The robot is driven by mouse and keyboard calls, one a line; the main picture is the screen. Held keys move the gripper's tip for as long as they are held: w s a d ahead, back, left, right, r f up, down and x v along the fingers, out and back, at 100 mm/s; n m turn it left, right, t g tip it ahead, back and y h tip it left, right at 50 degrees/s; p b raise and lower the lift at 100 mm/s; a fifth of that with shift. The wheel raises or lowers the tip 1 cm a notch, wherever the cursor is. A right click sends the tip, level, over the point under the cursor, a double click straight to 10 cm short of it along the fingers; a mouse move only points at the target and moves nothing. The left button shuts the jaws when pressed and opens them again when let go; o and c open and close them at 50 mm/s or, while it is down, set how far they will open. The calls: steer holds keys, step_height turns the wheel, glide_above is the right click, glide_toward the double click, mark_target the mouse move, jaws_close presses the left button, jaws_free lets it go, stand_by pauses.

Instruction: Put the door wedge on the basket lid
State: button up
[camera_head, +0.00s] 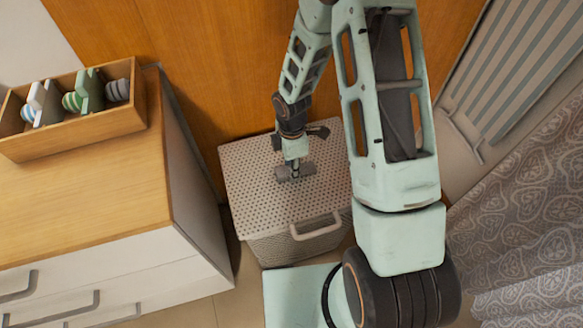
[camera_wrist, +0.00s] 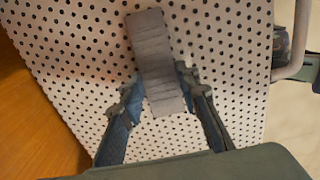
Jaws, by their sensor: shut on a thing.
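The door wedge (camera_wrist: 156,55) is a grey ribbed block. In the wrist view it sits between the two fingertips of my gripper (camera_wrist: 158,97), which is shut on it. In the head view the wedge (camera_head: 296,172) shows small and dark at the tip of my gripper (camera_head: 294,165), over the middle of the basket lid. The basket lid (camera_head: 255,200) is light and perforated with dark holes; it also shows in the wrist view (camera_wrist: 75,60). I cannot tell whether the wedge touches the lid or hangs just above it.
The basket has a handle (camera_head: 316,228) at its front. A white cabinet with a wooden top (camera_head: 90,205) stands to the left, bearing a wooden box (camera_head: 85,130) of items. A wooden panel (camera_head: 190,50) is behind. A patterned curtain (camera_head: 530,210) hangs at right.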

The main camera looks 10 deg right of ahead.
steer(key=shift+f, duration=0.2)
steer(key=o, duration=1.2)
steer(key=shift+c, duration=0.2)
steer(key=shift+r, duration=0.15)
step_height(320, 180, up, 12)
steer(key=p, duration=0.2)
steer(key=shift+p, duration=0.35)
